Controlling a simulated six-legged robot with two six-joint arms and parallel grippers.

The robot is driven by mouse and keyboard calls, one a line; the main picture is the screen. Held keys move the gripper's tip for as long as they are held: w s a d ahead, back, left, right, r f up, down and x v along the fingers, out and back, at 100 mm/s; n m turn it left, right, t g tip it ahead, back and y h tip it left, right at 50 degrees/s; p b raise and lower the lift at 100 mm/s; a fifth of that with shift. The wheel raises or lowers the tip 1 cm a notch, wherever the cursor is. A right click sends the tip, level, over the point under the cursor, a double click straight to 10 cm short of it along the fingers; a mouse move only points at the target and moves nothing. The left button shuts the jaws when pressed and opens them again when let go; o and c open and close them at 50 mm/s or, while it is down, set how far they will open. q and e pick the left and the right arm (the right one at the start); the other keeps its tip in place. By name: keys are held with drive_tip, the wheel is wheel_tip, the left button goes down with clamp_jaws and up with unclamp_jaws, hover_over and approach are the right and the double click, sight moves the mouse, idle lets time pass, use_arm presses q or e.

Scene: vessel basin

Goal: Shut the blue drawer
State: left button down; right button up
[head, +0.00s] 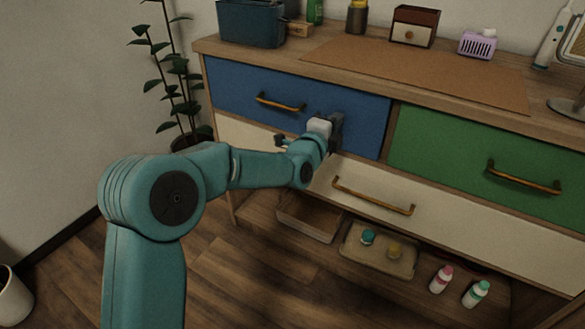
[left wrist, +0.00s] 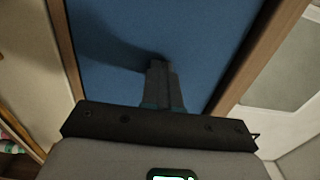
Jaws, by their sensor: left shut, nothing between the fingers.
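The blue drawer (head: 235,88) is at the upper left of the dresser, with a brass handle (head: 280,103) across its front. Its front looks about level with the frame around it; I cannot tell whether a small gap is left. My left gripper (head: 337,130) is shut and empty, at the lower right part of the blue front, to the right of the handle. In the left wrist view, the closed fingers (left wrist: 160,68) point at the blue front (left wrist: 205,40) and their shadow meets the tips. They touch it or nearly do. My right gripper is not in view.
A green drawer (head: 440,150) is to the right and a cream drawer (head: 450,215) is below. The dresser top holds a dark bin (head: 250,25), a small drawer box (head: 413,28) and a purple basket (head: 478,44). A plant (head: 170,75) stands left. Trays and bottles sit on the low shelf.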

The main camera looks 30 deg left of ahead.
use_arm(q)
drive_tip(key=shift+w+r, duration=0.15)
drive_tip(key=shift+r, duration=0.15)
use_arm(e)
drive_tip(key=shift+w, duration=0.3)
use_arm(q)
drive_tip(key=shift+f, duration=0.1)
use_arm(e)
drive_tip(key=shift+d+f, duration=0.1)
